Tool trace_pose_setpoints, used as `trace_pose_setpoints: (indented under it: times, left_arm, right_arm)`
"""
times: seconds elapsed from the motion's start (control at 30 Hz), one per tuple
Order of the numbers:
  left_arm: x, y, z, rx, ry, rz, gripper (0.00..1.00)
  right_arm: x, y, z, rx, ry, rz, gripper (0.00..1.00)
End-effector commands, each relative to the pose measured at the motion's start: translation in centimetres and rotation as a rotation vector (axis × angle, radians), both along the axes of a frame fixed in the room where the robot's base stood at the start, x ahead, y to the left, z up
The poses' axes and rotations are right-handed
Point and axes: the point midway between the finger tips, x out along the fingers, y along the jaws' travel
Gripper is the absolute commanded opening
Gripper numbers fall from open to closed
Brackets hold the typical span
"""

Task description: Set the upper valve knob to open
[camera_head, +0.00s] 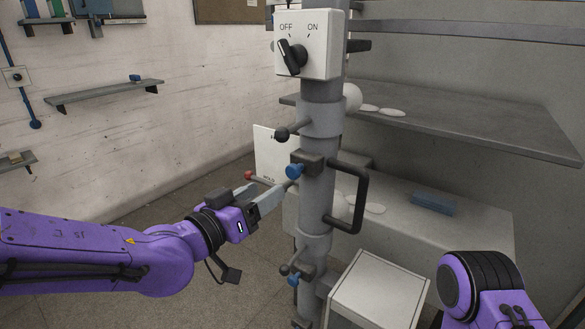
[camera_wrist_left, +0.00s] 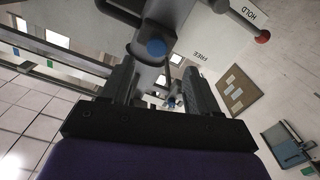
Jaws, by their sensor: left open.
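The upper valve knob (camera_head: 294,170) is a small blue knob on a dark grey block on the grey column. It also shows in the left wrist view (camera_wrist_left: 155,47), just past my fingertips and roughly centred between them. A second blue knob (camera_head: 293,281) sits lower on the column. My left gripper (camera_head: 268,189) is open, with its grey fingers pointing at the column just below and left of the upper knob. I see no clear contact with the knob. My right arm shows at the lower right, but its gripper is out of view.
Above is a white OFF/ON box (camera_head: 308,45) with a black rotary switch. A black-ball lever (camera_head: 283,134), a red-ball lever (camera_head: 249,175) and a black handle (camera_head: 362,196) stick out near the knob. A white box (camera_head: 380,290) stands lower right. Floor at left is free.

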Motion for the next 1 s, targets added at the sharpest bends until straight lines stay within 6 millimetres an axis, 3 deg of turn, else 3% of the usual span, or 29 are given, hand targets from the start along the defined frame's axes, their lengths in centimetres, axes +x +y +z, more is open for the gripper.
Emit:
trace_pose_setpoints:
  times: [0.17, 0.5, 0.87, 0.9, 1.0]
  left_arm:
    - [1.6, -1.4, 0.6, 0.009, -0.016, -0.006, 0.6]
    - [7.3, -5.5, 0.8, 0.004, -0.013, -0.004, 0.6]
    - [8.3, -6.2, 0.5, 0.003, -0.013, -0.004, 0.6]
    - [8.3, -6.2, 0.5, 0.003, -0.013, -0.004, 0.57]
    - [8.3, -6.2, 0.5, 0.002, -0.013, -0.003, 0.25]
  right_arm:
    - [0.0, 0.0, -0.1, 0.0, 0.0, 0.0, 0.43]
    - [0.0, 0.0, 2.3, 0.0, 0.0, 0.0, 0.43]
    - [0.0, 0.0, 2.4, 0.0, 0.0, 0.0, 0.43]
    - [0.0, 0.0, 2.4, 0.0, 0.0, 0.0, 0.43]
    - [0.0, 0.0, 2.4, 0.0, 0.0, 0.0, 0.43]
